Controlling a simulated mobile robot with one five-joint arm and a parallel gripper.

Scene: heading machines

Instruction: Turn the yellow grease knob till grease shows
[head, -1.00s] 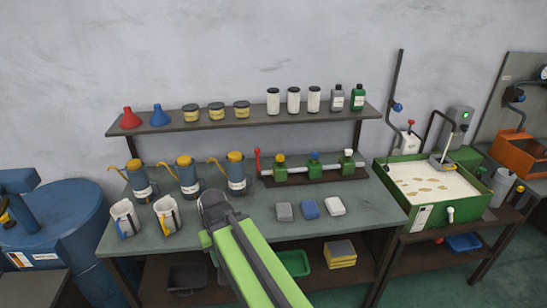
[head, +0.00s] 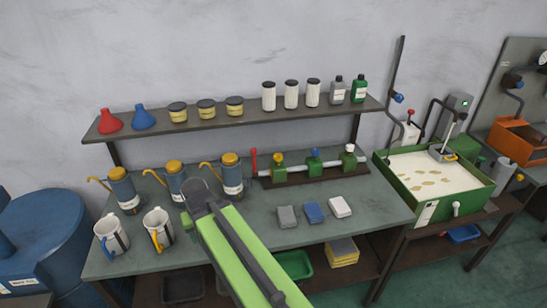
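The yellow grease knob (head: 278,157) sits on top of the left green block of a three-block manifold (head: 325,169) at the back of the bench. A blue knob (head: 314,153) and a white knob (head: 349,148) top the other two blocks. I cannot make out any grease at this size. My gripper (head: 200,195) is over the bench, left of and nearer than the manifold, clear of the yellow knob. My arm hides its fingers, so I cannot tell whether it is open.
Several yellow-topped oil cans (head: 232,177) stand just behind and left of my gripper. Two white jugs (head: 158,227) stand at the front left. Grey, blue and white blocks (head: 313,212) lie in front of the manifold. A shelf (head: 240,120) with bottles and funnels overhangs the back.

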